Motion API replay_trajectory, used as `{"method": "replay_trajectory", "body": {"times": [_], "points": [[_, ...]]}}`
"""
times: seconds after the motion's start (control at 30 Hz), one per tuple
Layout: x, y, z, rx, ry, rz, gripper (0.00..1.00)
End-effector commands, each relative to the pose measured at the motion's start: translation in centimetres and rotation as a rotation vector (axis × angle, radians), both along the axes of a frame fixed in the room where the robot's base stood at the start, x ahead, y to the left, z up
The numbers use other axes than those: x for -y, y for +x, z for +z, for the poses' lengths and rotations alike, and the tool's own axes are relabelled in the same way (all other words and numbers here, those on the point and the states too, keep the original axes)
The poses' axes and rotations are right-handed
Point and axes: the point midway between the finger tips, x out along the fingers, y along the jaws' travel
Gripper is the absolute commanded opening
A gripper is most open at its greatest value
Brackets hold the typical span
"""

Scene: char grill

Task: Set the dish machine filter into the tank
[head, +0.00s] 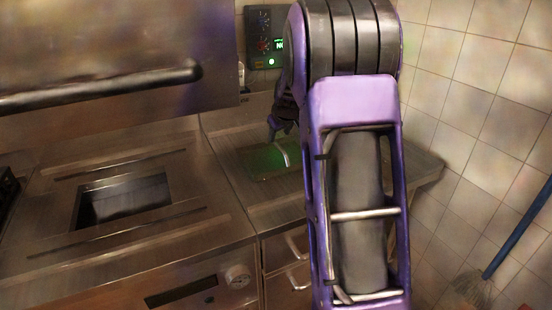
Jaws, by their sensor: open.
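The tank (162,190) is a dark rectangular opening in the steel counter at the left. The filter looks like a flat dark panel (262,166) with a pale curved handle (284,153), lying on the ribbed steel surface to the right of the tank. A green glow falls on it. Its right side is hidden behind my arm. My gripper (279,131) is open, pointing down just above the handle. It is small and partly hidden by my arm, and I cannot tell if it touches the handle.
A raised steel hood with a thick bar handle (110,88) hangs above the tank. A lit control box (264,38) is on the back wall. Drawers (287,262) sit below the counter. A blue-handled broom (515,235) leans at the right.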

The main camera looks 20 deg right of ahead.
Motion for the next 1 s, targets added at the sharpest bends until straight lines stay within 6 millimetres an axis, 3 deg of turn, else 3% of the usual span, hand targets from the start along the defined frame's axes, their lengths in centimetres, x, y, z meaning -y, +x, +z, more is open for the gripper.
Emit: {"method": "replay_trajectory", "body": {"times": [0.1, 0.37, 0.7, 1.0], "points": [[0.4, 1.4, -2.0, -0.003, 0.001, 0.000, 0.53], [0.7, 2.8, -3.6, 0.001, -0.001, 0.000, 0.53], [1.5, 5.3, -7.2, -0.001, -0.001, -0.001, 0.53], [1.6, 5.7, -7.7, 0.001, -0.001, 0.000, 0.53]]}}
